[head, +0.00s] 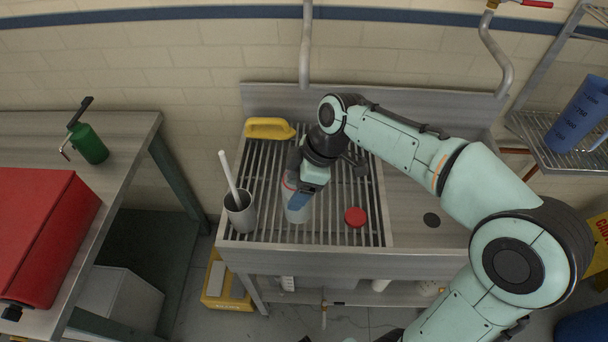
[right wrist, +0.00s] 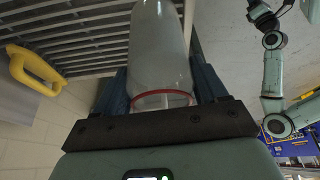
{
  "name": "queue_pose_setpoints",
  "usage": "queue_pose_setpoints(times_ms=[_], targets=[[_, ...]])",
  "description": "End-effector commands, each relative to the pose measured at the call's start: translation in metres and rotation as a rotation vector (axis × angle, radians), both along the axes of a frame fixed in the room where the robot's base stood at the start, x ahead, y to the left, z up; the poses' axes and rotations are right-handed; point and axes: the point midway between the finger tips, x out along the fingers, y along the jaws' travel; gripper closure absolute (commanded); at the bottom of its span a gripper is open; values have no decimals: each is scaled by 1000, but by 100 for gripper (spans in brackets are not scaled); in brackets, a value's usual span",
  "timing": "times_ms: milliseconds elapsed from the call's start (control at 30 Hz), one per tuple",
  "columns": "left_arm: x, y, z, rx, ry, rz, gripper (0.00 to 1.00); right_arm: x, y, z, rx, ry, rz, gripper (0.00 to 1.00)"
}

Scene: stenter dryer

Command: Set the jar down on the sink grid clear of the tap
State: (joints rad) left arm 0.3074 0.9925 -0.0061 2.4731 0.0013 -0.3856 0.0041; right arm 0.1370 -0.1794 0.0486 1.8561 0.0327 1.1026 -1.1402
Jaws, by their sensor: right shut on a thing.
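The jar (head: 297,210) is a pale translucent cylinder with a red ring at one end. My right gripper (head: 302,192) is shut on it, over the left-middle part of the sink grid (head: 335,228). In the right wrist view the jar (right wrist: 160,50) stands between the two blue fingers, with the red ring close to the palm. I cannot tell whether its far end touches the slats.
On the grid are a red lid (head: 355,217) right of the jar, a grey pot (head: 240,217) with a white stick on the left, and a yellow handled item (head: 268,128) at the back left. Bare slats lie between them. A second tap (head: 495,55) hangs at right.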

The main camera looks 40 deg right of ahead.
Motion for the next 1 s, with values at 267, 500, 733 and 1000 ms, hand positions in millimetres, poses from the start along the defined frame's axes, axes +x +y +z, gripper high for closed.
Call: queue_pose_setpoints(times_ms=[267, 500, 733, 1000], targets=[[44, 0, 64, 0, -50, 0, 57, 28, 7, 113, 3, -14, 231, 79], [52, 0, 72, 0, -59, 0, 57, 31, 8, 127, 5, -9, 310, 79], [37, 0, 57, 0, -43, 0, 57, 29, 8, 65, 5, -1, 310, 79], [31, 0, 49, 0, -35, 0, 57, 30, 8, 1, 5, -5, 310, 79]])
